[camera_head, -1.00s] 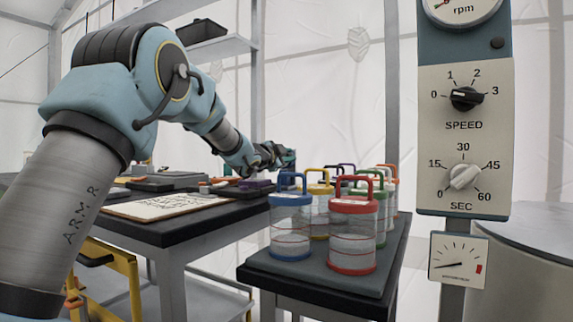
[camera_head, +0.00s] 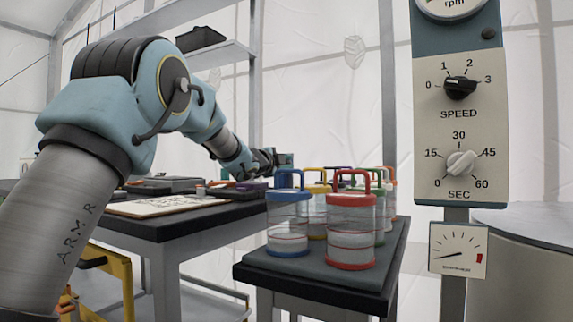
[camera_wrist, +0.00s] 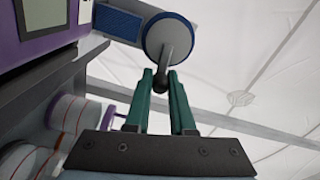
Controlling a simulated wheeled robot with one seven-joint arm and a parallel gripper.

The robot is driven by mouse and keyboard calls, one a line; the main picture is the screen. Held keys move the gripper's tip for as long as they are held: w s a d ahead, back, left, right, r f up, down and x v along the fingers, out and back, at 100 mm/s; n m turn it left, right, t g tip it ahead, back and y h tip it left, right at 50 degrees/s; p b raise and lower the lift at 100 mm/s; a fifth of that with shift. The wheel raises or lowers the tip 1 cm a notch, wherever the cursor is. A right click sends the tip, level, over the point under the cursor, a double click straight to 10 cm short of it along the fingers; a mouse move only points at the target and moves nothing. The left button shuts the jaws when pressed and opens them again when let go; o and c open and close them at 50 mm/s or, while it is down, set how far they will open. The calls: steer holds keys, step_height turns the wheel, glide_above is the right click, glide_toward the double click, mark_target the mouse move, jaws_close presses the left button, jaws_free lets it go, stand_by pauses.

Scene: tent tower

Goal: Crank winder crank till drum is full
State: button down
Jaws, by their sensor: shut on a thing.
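In the wrist view the winder crank is a grey lever (camera_wrist: 166,62) on a round pale disc (camera_wrist: 169,38), with a dark knob (camera_wrist: 158,85) at its lower end. The disc sits beside a blue block (camera_wrist: 117,22) and a purple-edged device. My gripper (camera_wrist: 163,80) has green fingers pointing at the crank, shut on its knob. In the head view my gripper (camera_head: 284,160) is small, at the far end of the dark workbench (camera_head: 160,225), and the crank cannot be made out there. The drum and how full it is cannot be told from these views.
Several clear jars with coloured lids and handles, such as a red one (camera_head: 351,225) and a blue one (camera_head: 288,218), stand on a dark side table (camera_head: 310,278) right of my arm. A panel with dials (camera_head: 459,150) stands at the right.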

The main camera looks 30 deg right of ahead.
steer(key=c, duration=0.8)
jaws_free()
steer(key=shift+o, duration=0.2)
steer(key=v, duration=1)
steer(key=shift+s+a, duration=0.2)
steer(key=shift+a, duration=0.15)
steer(key=shift+r, duration=0.1)
